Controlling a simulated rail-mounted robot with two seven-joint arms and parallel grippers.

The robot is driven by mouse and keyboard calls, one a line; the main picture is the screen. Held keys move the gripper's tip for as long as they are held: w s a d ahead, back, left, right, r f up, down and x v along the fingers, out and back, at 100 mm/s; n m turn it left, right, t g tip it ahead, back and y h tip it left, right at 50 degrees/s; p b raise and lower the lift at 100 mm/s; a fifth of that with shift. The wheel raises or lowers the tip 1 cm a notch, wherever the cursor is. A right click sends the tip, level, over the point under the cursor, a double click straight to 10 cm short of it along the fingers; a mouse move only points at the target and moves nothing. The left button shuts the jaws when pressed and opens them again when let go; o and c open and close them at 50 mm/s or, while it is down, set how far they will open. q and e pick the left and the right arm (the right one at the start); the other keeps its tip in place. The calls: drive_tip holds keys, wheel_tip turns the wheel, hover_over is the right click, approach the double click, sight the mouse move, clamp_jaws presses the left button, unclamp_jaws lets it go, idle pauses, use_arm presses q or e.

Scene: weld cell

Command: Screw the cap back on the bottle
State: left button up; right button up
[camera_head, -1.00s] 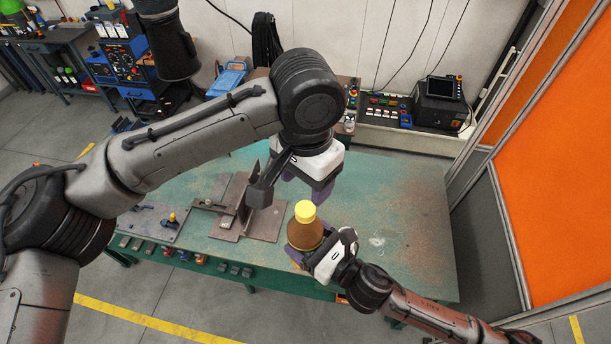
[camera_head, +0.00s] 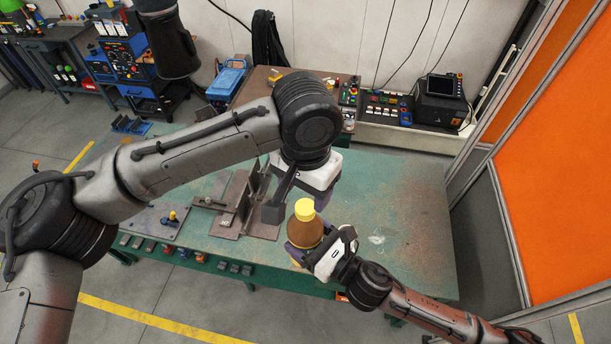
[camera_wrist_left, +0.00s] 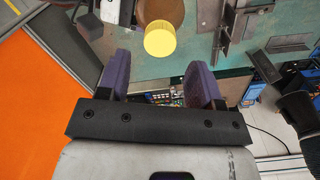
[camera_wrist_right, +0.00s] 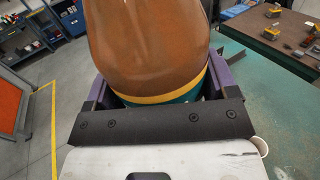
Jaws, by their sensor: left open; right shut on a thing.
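The brown bottle (camera_head: 304,232) is upright above the front edge of the green table. The yellow cap (camera_head: 304,209) sits on its top; how tightly it is seated cannot be told. My right gripper (camera_head: 306,250) is shut around the bottle's lower part; the bottle (camera_wrist_right: 150,45) fills the right wrist view, with a yellow and green band low on it. My left gripper (camera_head: 318,198) is open and empty, close above and beside the cap. In the left wrist view, the cap (camera_wrist_left: 160,39) shows just beyond the gap between the two purple fingers (camera_wrist_left: 160,65), not between them.
The green table (camera_head: 410,215) is clear to the right. A steel angle fixture (camera_head: 232,207) stands on plates left of the bottle. A brown bench (camera_head: 262,88) with small items is behind. An orange panel (camera_head: 560,200) stands at the right.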

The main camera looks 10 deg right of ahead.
sight(305, 206)
use_arm(q)
drive_tip(key=shift+f, duration=2.4)
drive_tip(key=c, duration=0.9)
drive_tip(key=m, duration=0.3)
drive_tip(key=shift+m, duration=0.4)
drive_tip(key=shift+c, duration=0.3)
drive_tip(key=m, duration=0.4)
drive_tip(key=o, duration=1.1)
wheel_tip(305, 206, up, 12)
